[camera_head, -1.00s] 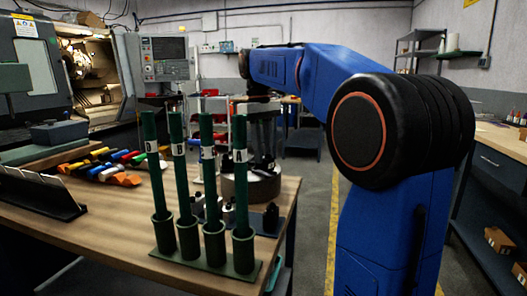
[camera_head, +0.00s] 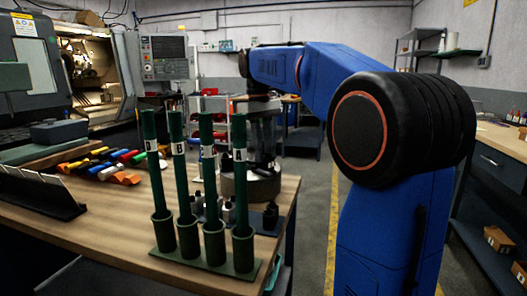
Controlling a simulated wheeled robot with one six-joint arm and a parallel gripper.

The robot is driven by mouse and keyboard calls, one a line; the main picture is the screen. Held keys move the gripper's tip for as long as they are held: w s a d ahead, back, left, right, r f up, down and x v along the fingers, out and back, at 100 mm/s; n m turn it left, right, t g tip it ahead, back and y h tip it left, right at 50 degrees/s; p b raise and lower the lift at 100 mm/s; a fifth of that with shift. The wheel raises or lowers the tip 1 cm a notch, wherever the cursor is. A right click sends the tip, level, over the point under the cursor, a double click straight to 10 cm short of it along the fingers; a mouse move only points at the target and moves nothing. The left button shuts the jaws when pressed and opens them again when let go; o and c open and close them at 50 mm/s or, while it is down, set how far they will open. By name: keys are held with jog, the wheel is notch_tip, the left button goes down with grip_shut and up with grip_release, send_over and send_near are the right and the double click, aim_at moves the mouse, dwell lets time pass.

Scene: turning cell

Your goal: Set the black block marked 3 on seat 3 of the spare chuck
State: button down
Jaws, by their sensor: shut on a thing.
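The spare chuck (camera_head: 263,188), a round dark steel body, sits on the wooden bench behind the green tubes. My gripper (camera_head: 262,160) is small in this view, pointing down just over the chuck's top. It is shut on a small dark thing that seems to be a black block; its mark cannot be read. The tubes partly hide the chuck and gripper, so seat 3 cannot be made out, nor whether the held block touches the chuck. Another black block (camera_head: 271,213) stands on a dark plate in front of the chuck.
Several upright green tubes with letter labels stand in a green rack (camera_head: 207,262) at the bench's front, before the chuck. Coloured-handled tools (camera_head: 110,168) lie to the left. A dark angled holder (camera_head: 38,192) is at far left. The bench's right edge is close to the chuck.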

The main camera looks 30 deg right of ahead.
jog(key=shift+f, duration=0.6)
dwell(0.9)
jog(key=c, duration=1.4)
grip_release()
notch_tip(320, 180, up, 12)
jog(key=w, duration=0.1)
jog(key=shift+w+a, duration=0.15)
jog(key=shift+w, duration=0.05)
jog(key=shift+f, duration=0.1)
